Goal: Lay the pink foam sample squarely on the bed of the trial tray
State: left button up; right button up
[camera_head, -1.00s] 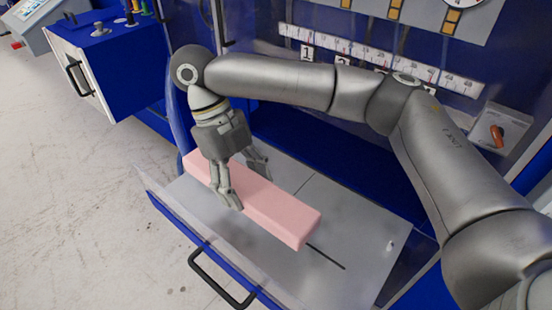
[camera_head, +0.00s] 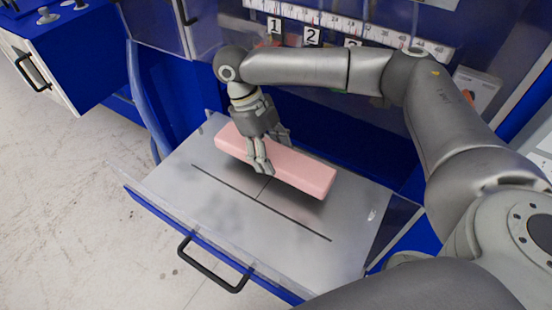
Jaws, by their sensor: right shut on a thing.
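The pink foam sample (camera_head: 302,170) is a long block in the head view, over the rear part of the trial tray. My right gripper (camera_head: 268,158) is shut on it, left of the block's middle, with fingers on its near and far long sides. The tray's grey bed (camera_head: 220,210) carries a dark cross of lines, its long line running in front of the block. The block lies roughly along that line. A shadow shows under its right end; I cannot tell whether it touches the bed. My left gripper is not in view.
The tray has a clear side wall (camera_head: 140,184) and a black handle (camera_head: 212,266) at its front. Behind it stand the blue machine, a ruler strip (camera_head: 350,30) and number tags. A blue cabinet (camera_head: 75,60) stands at the left. The bed's front half is bare.

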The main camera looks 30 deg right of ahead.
aim_at(274, 160)
jog(key=shift+d+f, duration=0.2)
jog(key=shift+f, duration=0.05)
jog(key=f, duration=0.1)
jog(key=f+p, duration=0.1)
jog(key=f, duration=0.1)
jog(key=shift+d, duration=0.35)
jog(key=shift+w+f, duration=0.1)
jog(key=shift+f, duration=0.35)
jog(key=o, duration=0.8)
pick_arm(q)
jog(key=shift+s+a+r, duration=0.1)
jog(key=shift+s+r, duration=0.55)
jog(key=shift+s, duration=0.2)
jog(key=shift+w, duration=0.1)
pick_arm(e)
jog(key=shift+r, duration=0.1)
jog(key=shift+w+a+r, duration=0.15)
jog(key=shift+r, duration=0.2)
pick_arm(q)
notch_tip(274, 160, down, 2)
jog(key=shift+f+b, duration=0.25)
jog(key=shift+b, duration=0.85)
pick_arm(e)
jog(key=v, duration=1.1)
